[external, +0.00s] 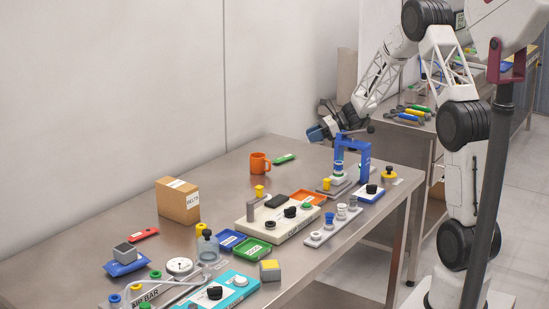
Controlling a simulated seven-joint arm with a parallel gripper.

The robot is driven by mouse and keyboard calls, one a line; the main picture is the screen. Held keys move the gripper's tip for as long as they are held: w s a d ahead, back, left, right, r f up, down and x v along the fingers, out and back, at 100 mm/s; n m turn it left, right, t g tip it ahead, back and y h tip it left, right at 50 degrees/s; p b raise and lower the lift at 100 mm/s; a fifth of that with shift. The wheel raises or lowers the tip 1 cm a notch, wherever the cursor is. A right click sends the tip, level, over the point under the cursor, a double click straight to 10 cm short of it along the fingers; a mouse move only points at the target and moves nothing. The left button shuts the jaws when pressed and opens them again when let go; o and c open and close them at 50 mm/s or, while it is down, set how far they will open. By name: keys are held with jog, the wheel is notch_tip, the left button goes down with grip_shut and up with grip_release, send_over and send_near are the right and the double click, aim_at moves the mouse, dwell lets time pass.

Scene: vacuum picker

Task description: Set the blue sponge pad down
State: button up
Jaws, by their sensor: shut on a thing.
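My gripper (323,127) is at the far end of the table, in the air just left of the blue stand (364,158). It is shut on a small blue thing (315,133), which looks like the blue sponge pad. The pad is held above the tabletop and apart from it. It is small in this view, and the fingers partly hide it, so its exact tilt and the grip on it cannot be told.
The steel table (160,226) holds an orange mug (259,163), a cardboard box (178,201), a cream unit (263,229), blue and green trays (252,249), and several small fixtures. A second bench stands behind.

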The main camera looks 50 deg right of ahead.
send_over(310, 167)
jog(key=shift+s+a+f, duration=0.1)
jog(key=shift+f, duration=1.5)
jog(key=shift+a+f, duration=0.1)
jog(key=shift+f, duration=1.5)
jog(key=shift+f, duration=1.95)
jog(key=shift+f, duration=0.15)
jog(key=o, duration=0.9)
jog(key=shift+r, duration=0.2)
jog(key=shift+v, duration=6)
jog(key=shift+f, duration=0.1)
